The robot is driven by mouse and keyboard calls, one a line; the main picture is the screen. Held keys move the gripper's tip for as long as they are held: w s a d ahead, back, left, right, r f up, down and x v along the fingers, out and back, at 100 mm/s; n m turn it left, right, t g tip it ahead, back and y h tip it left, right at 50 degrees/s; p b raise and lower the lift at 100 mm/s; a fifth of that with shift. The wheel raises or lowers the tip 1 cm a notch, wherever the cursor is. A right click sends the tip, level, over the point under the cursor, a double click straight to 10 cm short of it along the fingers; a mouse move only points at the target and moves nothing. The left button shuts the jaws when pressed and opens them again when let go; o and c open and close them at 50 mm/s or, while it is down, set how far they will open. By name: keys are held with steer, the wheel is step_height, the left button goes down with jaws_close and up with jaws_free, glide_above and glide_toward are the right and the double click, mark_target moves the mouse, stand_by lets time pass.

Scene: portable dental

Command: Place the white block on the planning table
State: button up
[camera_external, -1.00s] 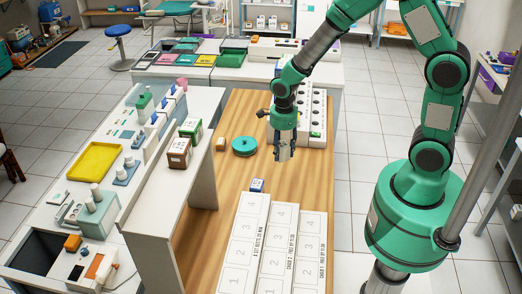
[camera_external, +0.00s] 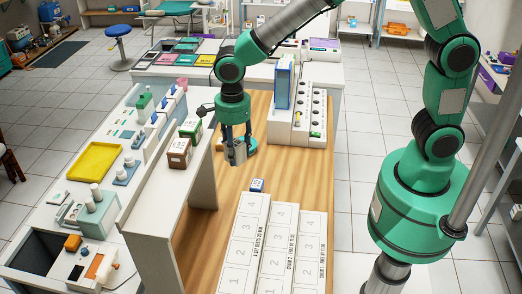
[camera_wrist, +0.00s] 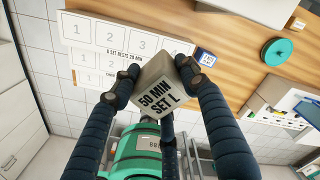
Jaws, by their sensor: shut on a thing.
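A white block (camera_wrist: 158,98) printed "50 MIN SET L" is held tilted between the fingertips of my gripper (camera_wrist: 156,80) in the wrist view. In the external view my gripper (camera_external: 236,157) hangs above the left part of the wooden tabletop (camera_external: 292,175), near the raised white shelf; the block is hard to make out there. White numbered strips (camera_external: 278,250) lie side by side on the front of the tabletop, and they also show in the wrist view (camera_wrist: 97,31), behind the block. I cannot tell which surface is the planning table.
A small blue box (camera_external: 257,185) stands just behind the strips. A teal disc (camera_external: 247,150) is partly hidden by my gripper. A white holed rack (camera_external: 314,125) and a blue upright box (camera_external: 284,80) stand at the back right. Brown (camera_external: 179,153) and green (camera_external: 191,128) boxes sit on the shelf.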

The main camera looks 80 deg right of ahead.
steer(key=a+r+n+p, duration=0.1)
steer(key=a+r+n, duration=0.1)
steer(key=a+r, duration=0.5)
steer(key=a, duration=0.4)
steer(key=shift+a+r+p, duration=0.35)
steer(key=shift+r+p, duration=0.05)
steer(key=shift+w, duration=0.2)
steer(key=p, duration=0.2)
glide_above(170, 186)
steer(key=shift+w+f, duration=0.1)
steer(key=shift+f, duration=0.65)
steer(key=shift+f, duration=0.1)
steer(key=shift+f, duration=1.7)
steer(key=shift+f, duration=0.15)
